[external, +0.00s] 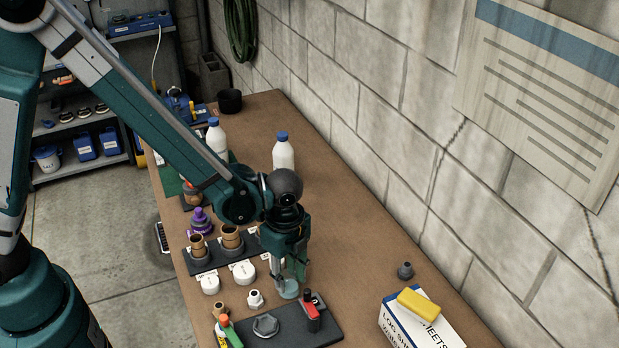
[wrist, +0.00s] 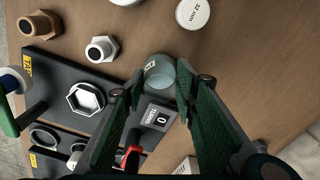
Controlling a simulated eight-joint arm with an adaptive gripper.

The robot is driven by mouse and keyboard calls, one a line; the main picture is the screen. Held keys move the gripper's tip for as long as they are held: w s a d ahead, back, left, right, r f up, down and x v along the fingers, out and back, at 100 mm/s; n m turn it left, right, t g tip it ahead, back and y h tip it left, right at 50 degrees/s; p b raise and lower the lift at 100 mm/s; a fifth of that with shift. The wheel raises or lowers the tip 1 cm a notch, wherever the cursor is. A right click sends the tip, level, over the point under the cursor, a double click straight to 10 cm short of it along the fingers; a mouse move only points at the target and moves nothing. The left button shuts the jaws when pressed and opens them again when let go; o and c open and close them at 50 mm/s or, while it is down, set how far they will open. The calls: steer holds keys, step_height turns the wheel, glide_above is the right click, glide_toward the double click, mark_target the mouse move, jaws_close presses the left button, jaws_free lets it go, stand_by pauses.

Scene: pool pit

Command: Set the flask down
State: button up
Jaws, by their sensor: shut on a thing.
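The flask (wrist: 160,72) is a small, clear glass vessel with a pale bluish body and a small label. In the wrist view it sits between the fingertips of my gripper (wrist: 161,85), which is shut on it. In the external view my gripper (external: 291,262) points down, and the flask's round bottom (external: 288,291) shows below the fingers, by the far edge of a dark board. The flask looks about upright. I cannot tell whether its bottom touches the table or hangs just above it.
The dark board (external: 283,335) holds a hexagonal ring (external: 265,325) and a red-and-black item (external: 311,314). A white fitting (external: 255,299) and white caps (external: 243,271) lie to the left. A box (external: 420,325) with a yellow sponge stands right. Bare tabletop (external: 355,265) lies right of my gripper.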

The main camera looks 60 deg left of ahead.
steer(key=shift+f, duration=0.2)
steer(key=o, duration=0.9)
steer(key=shift+r, duration=0.2)
steer(key=shift+r, duration=6)
